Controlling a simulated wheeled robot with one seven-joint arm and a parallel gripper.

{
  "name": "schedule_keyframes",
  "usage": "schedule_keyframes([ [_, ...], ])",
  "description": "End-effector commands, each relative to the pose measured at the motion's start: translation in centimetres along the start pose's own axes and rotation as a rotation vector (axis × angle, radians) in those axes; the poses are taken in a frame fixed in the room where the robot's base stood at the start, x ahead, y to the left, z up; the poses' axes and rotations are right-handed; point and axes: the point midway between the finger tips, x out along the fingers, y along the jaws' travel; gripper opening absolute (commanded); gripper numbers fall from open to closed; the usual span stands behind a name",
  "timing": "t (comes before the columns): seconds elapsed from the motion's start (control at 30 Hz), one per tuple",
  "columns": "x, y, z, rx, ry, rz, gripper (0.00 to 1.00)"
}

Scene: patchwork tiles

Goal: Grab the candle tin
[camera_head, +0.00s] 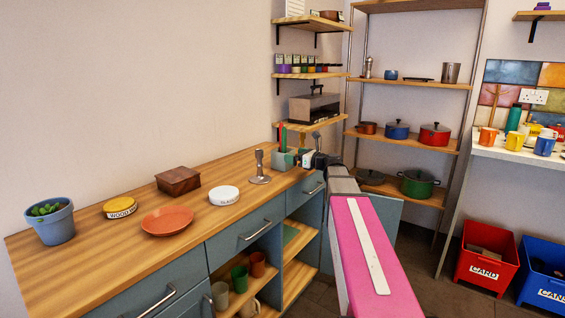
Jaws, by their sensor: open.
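Two round flat tins lie on the wooden counter top (110,272). One is a white tin (224,195), right of the orange plate, with lettering on its side too small to read surely. The other is a yellow-topped tin (119,207) with a dark-lettered band that seems to start with "WOOD". I cannot tell from the labels which is the candle tin. My gripper (309,159) is at the counter's far right end, by the grey-green pen holder. It is open and apart from both tins. Its fingers are small and dark in this view.
On the counter are a potted plant (50,221), an orange plate (167,220), a wooden box (178,181), a metal stand (259,168) and a pen holder (284,161). Shelves (311,128) hang above the right end. Bare counter lies in front of the white tin.

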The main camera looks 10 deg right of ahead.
Motion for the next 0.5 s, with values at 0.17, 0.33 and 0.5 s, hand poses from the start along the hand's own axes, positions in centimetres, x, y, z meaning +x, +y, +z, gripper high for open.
schedule_keyframes([
  [0.17,1.3,0.0,0.1,-0.001,0.001,0.0,1.0],
  [0.33,2.9,-0.3,0.5,-0.002,0.001,0.001,1.0],
  [0.5,5.4,-0.4,0.8,-0.002,0.001,0.002,1.0],
])
